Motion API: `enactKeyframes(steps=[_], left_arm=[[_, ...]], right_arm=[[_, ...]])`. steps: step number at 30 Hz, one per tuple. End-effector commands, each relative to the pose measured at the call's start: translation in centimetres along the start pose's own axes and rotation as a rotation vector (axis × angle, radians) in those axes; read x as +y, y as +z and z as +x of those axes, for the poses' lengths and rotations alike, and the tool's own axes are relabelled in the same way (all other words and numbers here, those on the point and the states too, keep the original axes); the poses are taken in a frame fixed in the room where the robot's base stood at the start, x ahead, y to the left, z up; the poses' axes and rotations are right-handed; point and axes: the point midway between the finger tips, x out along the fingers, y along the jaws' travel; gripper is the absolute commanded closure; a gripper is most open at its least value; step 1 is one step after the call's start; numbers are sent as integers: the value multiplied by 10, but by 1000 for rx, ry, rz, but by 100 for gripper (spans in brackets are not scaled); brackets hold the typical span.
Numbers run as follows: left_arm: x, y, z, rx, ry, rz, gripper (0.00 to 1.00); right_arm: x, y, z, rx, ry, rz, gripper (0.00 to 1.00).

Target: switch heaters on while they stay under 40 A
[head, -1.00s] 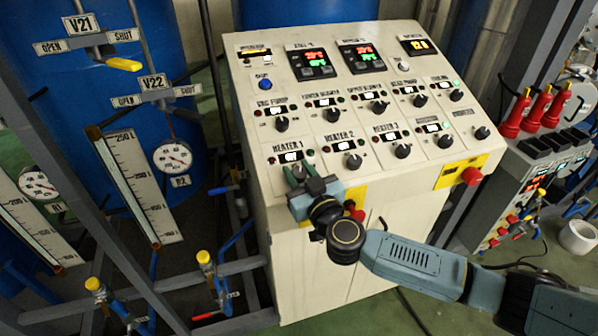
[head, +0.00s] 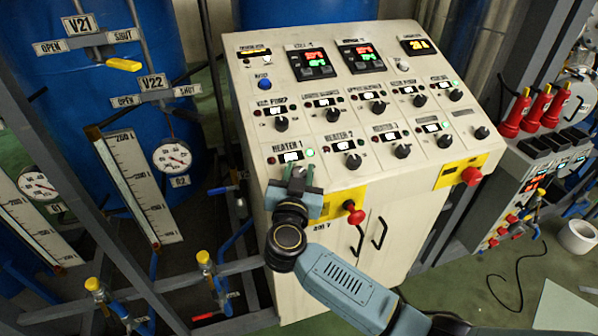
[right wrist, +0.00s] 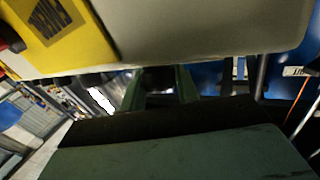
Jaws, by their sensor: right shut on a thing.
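The cream control panel (head: 345,170) has a HEATER 1 knob mostly hidden by my right gripper (head: 296,177). That gripper is shut on the HEATER 1 knob. In the right wrist view its two green fingers (right wrist: 158,88) flank a dark shape under the panel edge. The green lamp (head: 310,153) by HEATER 1 looks lit. The HEATER 2 knob (head: 353,160), HEATER 3 knob (head: 403,151) and the knob to their right (head: 445,142) stand free. The amber ammeter display (head: 417,45) is lit, but its digits are blurred. My left gripper is out of view.
A red emergency button (head: 471,176) sits on a yellow plate at the right. A red-handled switch (head: 354,214) is on the front below the heaters, close to my right arm. Pipes and valves (head: 204,258) crowd the left.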

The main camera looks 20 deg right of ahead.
Motion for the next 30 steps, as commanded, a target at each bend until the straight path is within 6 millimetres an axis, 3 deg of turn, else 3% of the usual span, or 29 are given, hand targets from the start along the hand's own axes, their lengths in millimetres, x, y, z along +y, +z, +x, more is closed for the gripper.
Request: enactKeyframes(steps=[12, 13, 18, 26, 30], left_arm=[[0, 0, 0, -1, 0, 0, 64], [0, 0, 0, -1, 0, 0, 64], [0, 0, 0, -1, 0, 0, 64], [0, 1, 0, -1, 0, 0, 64], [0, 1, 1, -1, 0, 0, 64]], right_arm=[[1, 0, 0, 0, 10, 2, 92], [1, 0, 0, 0, 10, 2, 68], [1, 0, 0, 1, 9, 3, 48], [0, 0, 0, 0, 8, 3, 48], [0, 1, -12, -2, 7, 5, 48]])
